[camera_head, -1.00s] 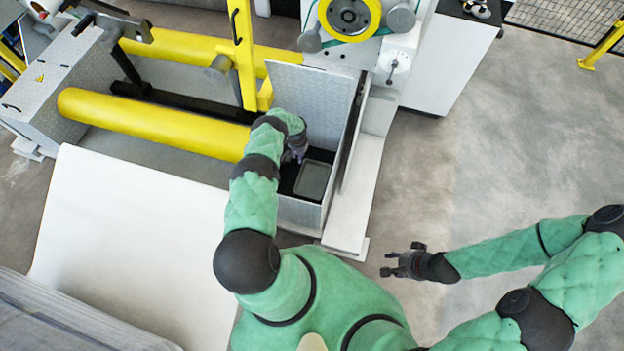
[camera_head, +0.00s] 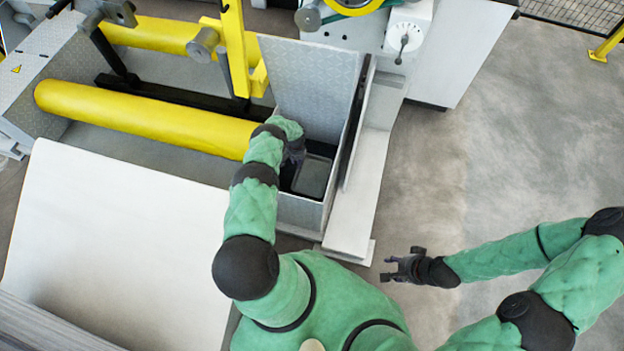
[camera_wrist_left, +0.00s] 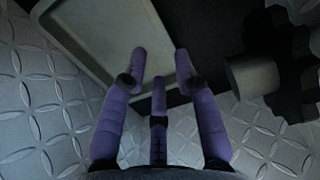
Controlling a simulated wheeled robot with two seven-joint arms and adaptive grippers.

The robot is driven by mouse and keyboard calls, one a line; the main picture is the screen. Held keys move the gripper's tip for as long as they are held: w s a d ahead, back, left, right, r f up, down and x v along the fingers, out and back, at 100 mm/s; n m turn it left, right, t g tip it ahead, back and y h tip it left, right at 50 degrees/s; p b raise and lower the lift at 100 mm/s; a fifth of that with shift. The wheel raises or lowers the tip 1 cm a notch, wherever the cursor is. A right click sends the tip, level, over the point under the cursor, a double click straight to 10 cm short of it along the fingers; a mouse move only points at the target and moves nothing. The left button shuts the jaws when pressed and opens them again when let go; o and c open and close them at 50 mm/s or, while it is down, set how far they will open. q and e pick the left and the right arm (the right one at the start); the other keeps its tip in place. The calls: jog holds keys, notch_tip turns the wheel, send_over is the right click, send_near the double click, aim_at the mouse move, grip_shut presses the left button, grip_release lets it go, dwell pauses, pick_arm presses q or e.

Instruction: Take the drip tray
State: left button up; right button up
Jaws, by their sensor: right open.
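The drip tray (camera_head: 313,176) is a shallow grey rectangular tray in the dark bottom of an open metal compartment (camera_head: 301,211). In the left wrist view, its pale rim and floor (camera_wrist_left: 104,38) fill the upper middle. My left gripper (camera_head: 295,157) is down inside the compartment at the tray's left side, partly hidden by my forearm. In the left wrist view, its purple fingers (camera_wrist_left: 160,72) are spread apart over the tray's near right corner; I cannot tell whether they touch the rim. My right gripper (camera_head: 388,267) is open and empty above the floor.
An upright patterned metal panel (camera_head: 310,85) stands behind the compartment. A yellow roller (camera_head: 140,118) lies to the left, with a white sheet (camera_head: 115,235) in front. A round dark part (camera_wrist_left: 255,75) sits right of the fingers. The floor at right is clear.

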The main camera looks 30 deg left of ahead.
aim_at(312, 176)
pick_arm(q)
notch_tip(312, 176, down, 5)
jog(key=shift+r+b, duration=0.2)
jog(key=shift+b, duration=0.85)
notch_tip(312, 176, down, 5)
jog(key=b, duration=0.3)
jog(key=shift+s, duration=0.1)
grip_shut()
